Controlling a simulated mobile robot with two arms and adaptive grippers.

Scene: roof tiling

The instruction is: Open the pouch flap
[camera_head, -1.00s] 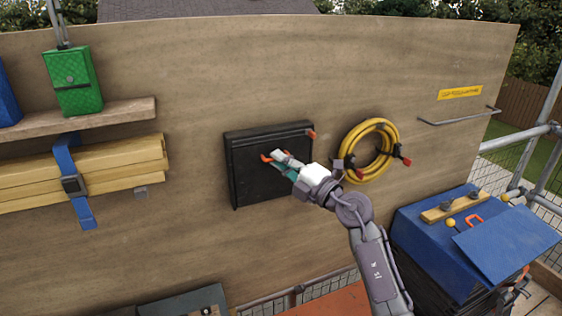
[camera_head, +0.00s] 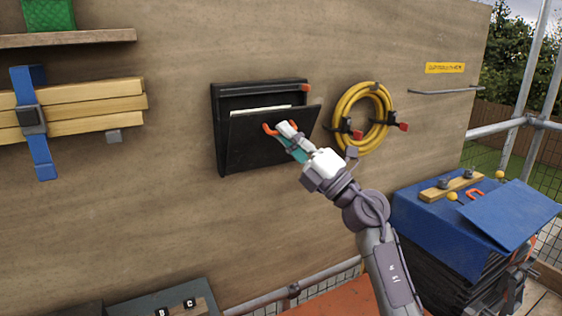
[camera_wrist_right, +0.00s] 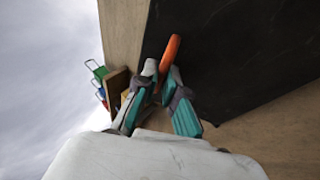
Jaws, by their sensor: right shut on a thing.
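The black pouch (camera_head: 222,130) is fixed to the upright wooden board. Its black flap (camera_head: 250,145) is tilted outward at the top, and a pale paper edge shows in the gap behind it. My right gripper (camera_head: 283,131) is at the upper part of the flap, shut on its orange pull loop (camera_head: 269,129). In the right wrist view the loop (camera_wrist_right: 171,52) sits between the fingertips, with the dark flap (camera_wrist_right: 235,50) beside them. My left gripper is in neither view.
A yellow coiled hose (camera_head: 345,103) hangs on the board (camera_head: 200,40) just right of the pouch. Strapped timber (camera_head: 90,107) is at the left. A blue-covered stack (camera_head: 420,220) stands at the lower right. The board below the pouch is clear.

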